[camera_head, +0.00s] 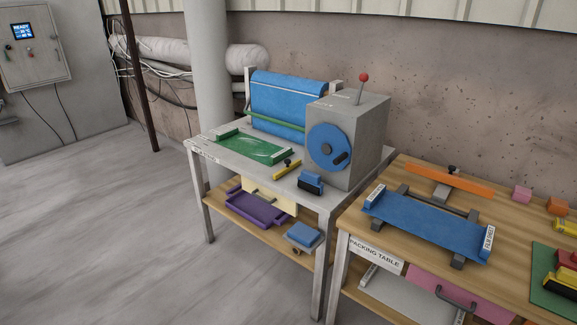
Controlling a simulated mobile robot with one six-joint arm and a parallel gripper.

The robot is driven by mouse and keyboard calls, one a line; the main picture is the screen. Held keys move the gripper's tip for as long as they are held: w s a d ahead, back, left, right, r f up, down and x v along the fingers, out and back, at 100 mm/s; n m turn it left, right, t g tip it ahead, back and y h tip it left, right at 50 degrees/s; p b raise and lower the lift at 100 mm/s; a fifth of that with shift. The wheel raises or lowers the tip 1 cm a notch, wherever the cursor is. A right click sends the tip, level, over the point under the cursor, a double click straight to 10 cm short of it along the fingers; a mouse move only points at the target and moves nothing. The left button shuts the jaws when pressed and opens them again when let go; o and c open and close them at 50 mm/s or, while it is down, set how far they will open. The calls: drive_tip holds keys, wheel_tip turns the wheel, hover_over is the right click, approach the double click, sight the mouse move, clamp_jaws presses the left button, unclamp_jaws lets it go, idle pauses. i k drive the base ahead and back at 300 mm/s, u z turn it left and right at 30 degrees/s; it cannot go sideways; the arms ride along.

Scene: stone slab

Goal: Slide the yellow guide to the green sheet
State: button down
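The yellow guide (285,172) is a short yellow bar with a black knob on top. It lies on the grey table to the right of the green sheet, with a small gap between them. The green sheet (238,147) lies flat on the tabletop, with pale strips and green pieces at its left and right ends. A grey machine box (340,115) stands just right of the guide. My gripper is not in view.
The grey table (205,153) also holds a blue roll (285,98) at the back and a blue-black block (311,183) in front of the box. The packing table (408,166) on the right holds a blue sheet (425,222) and an orange bar (450,180). Floor (100,230) at left is clear.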

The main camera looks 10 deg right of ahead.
sight(290, 165)
drive_tip(key=u, duration=0.15)
drive_tip(key=i, duration=0.9)
drive_tip(key=z, duration=0.15)
